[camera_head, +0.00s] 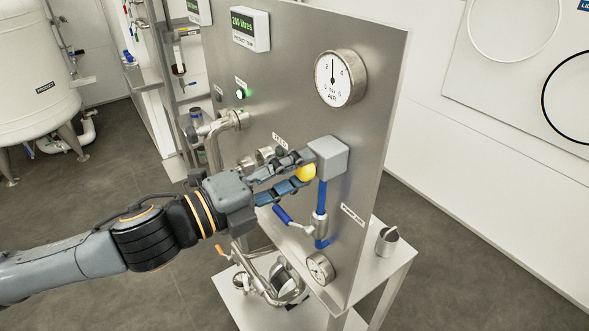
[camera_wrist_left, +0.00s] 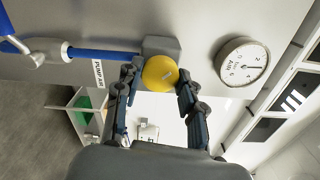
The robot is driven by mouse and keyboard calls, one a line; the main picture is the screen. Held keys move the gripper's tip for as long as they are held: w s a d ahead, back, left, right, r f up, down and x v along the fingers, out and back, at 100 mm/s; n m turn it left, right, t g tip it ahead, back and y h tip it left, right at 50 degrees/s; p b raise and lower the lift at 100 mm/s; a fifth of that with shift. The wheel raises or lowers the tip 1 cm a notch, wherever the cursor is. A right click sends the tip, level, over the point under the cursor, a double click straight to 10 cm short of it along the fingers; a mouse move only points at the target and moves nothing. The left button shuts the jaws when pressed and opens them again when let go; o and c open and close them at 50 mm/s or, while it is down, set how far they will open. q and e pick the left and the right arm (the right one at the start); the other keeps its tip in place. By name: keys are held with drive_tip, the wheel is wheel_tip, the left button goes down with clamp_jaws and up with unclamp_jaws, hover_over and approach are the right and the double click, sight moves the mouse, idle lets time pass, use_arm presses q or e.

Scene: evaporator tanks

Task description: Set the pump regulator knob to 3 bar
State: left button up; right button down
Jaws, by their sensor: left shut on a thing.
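The yellow regulator knob (camera_head: 306,173) sticks out of a grey regulator block (camera_head: 329,159) on the steel panel. My left gripper (camera_head: 307,168) is shut on the knob, with one finger on each side of it. In the left wrist view the knob (camera_wrist_left: 160,72) shows round, with a small pale mark on its face, between the fingertips (camera_wrist_left: 158,76). The round white air gauge (camera_head: 341,78) is above the block. Its needle points about straight up, midway between 2 and 4. The gauge also shows in the left wrist view (camera_wrist_left: 242,62). My right gripper is out of view.
A blue air pipe (camera_head: 322,195) runs down from the block to a blue-handled valve (camera_head: 298,222). A smaller gauge (camera_head: 320,268) is lower on the panel (camera_head: 370,150). Metal piping (camera_head: 228,122) juts out left of my gripper. A white display (camera_head: 250,28) is at the top.

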use_arm(q)
drive_tip(key=shift+f, duration=0.1)
drive_tip(key=o, duration=1.2)
drive_tip(key=shift+c, duration=0.2)
drive_tip(key=shift+a, duration=0.1)
drive_tip(key=v, duration=0.7)
drive_tip(key=shift+s, duration=0.2)
drive_tip(key=shift+a, duration=0.15)
